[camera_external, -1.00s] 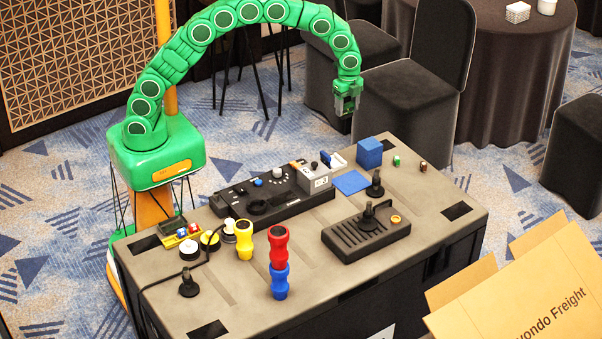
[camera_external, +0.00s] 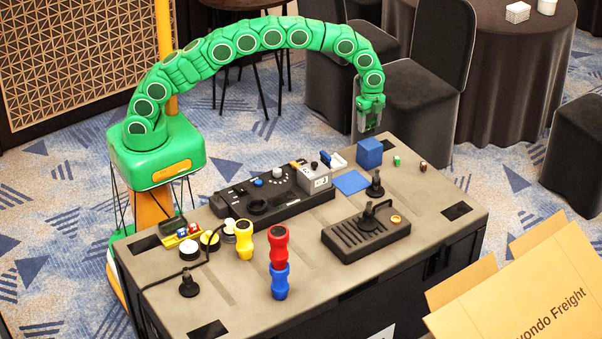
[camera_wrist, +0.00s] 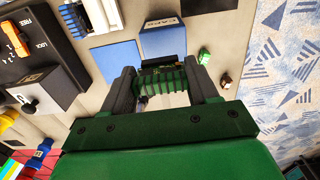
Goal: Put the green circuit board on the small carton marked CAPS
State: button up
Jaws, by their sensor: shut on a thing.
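The small carton marked CAPS (camera_external: 369,155) is a blue cube near the table's far edge. In the wrist view the carton (camera_wrist: 163,42) lies just beyond my fingertips, its CAPS label on a pale strip. My gripper (camera_external: 369,122) hangs from the arched green arm, above and behind the carton, with a gap to it. In the wrist view my gripper (camera_wrist: 162,82) is shut on the green circuit board (camera_wrist: 160,78), which spans between the two dark fingers. The board's far edge overlaps the near part of the carton in that view.
A flat blue mat (camera_external: 351,182) lies left of the carton. A small green part (camera_external: 396,160) and a brown one (camera_external: 423,166) stand to its right. A grey box (camera_external: 316,177) and black control panels take up the table middle. A dark chair (camera_external: 415,110) stands behind.

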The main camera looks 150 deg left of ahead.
aim_at(371, 130)
jog(key=shift+w+a+f, duration=0.2)
jog(key=shift+a+f, duration=0.1)
jog(key=shift+f, duration=1.7)
jog(key=o, duration=1)
jog(key=shift+f, duration=0.1)
jog(key=shift+o, duration=0.2)
